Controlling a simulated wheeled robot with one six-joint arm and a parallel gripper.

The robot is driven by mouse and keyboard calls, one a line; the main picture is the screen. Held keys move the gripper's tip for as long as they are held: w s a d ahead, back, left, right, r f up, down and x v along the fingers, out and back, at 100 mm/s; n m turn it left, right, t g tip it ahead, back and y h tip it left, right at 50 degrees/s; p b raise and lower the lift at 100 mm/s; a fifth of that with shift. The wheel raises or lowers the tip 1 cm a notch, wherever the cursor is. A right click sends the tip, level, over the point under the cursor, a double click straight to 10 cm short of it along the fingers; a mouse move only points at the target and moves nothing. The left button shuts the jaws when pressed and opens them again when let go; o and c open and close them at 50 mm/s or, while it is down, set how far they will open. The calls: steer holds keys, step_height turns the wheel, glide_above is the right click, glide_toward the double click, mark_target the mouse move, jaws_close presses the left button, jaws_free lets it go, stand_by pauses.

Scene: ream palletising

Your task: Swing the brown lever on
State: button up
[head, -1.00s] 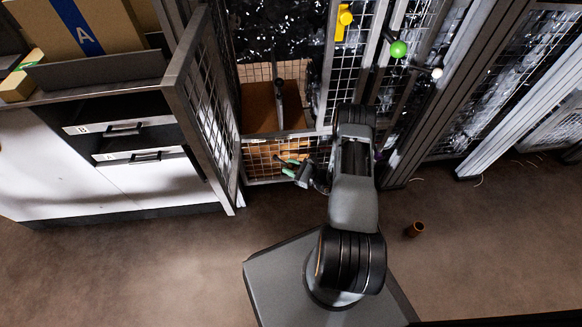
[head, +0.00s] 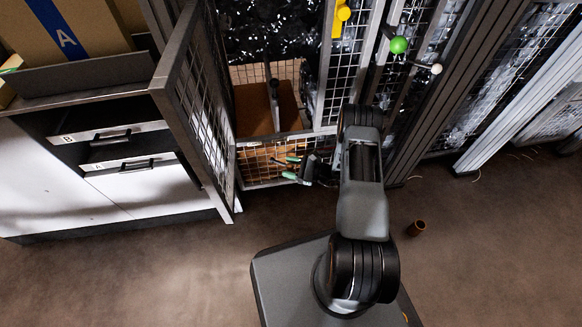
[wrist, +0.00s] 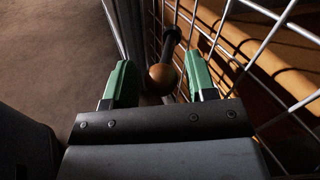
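The brown lever (wrist: 162,76) shows in the wrist view as a brown ball knob on a dark rod, close to a wire mesh panel. My gripper (head: 297,168) is low in front of the mesh cage in the head view. In the wrist view my gripper (wrist: 158,82) is open, with one green finger on each side of the brown knob and gaps between. I cannot tell how deep the knob lies between the fingers.
A mesh door (head: 205,110) stands open at left, beside a drawer cabinet (head: 130,190). A green knob (head: 398,45), a white knob (head: 436,69) and a yellow handle (head: 341,14) are on the cage front.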

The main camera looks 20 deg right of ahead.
steer(key=shift+o, duration=0.3)
steer(key=shift+s+d, duration=0.2)
steer(key=shift+d, duration=0.35)
steer(key=p+v, duration=0.3)
steer(key=v, duration=0.9)
steer(key=shift+s+d, duration=0.25)
steer(key=shift+s, duration=0.05)
steer(key=x, duration=1.3)
steer(key=shift+d, duration=0.1)
